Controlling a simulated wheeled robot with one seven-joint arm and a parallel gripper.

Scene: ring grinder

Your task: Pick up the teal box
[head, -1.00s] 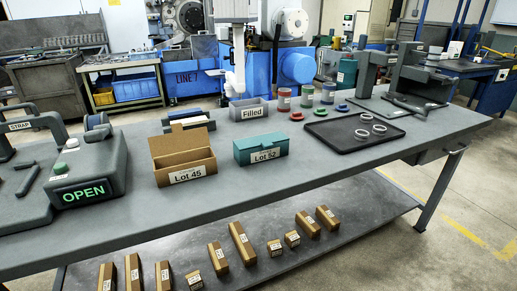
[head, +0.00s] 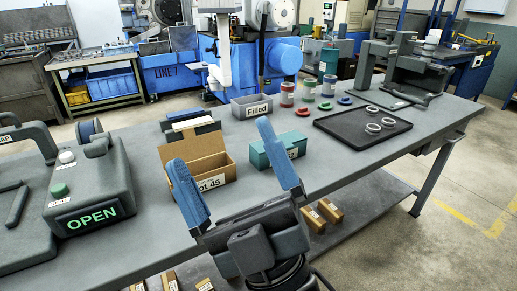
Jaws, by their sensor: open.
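The teal box (head: 259,153) stands on the grey workbench in the head view, right of the open cardboard box (head: 211,149). Its label is partly hidden behind my gripper's right finger. My gripper (head: 226,163) is in the lower middle of the view, with its two blue fingers spread wide and nothing between them. It is nearer the camera than the teal box. The left finger overlaps the cardboard box in the picture, and the right finger overlaps the teal box. I cannot tell the exact gap between the fingers and the box.
A grey bin labelled Filled (head: 251,106) stands behind the boxes. A black tray (head: 347,125) with rings lies to the right. A machine showing OPEN (head: 92,190) stands at left. The workbench (head: 165,215) is bare in front of the cardboard box.

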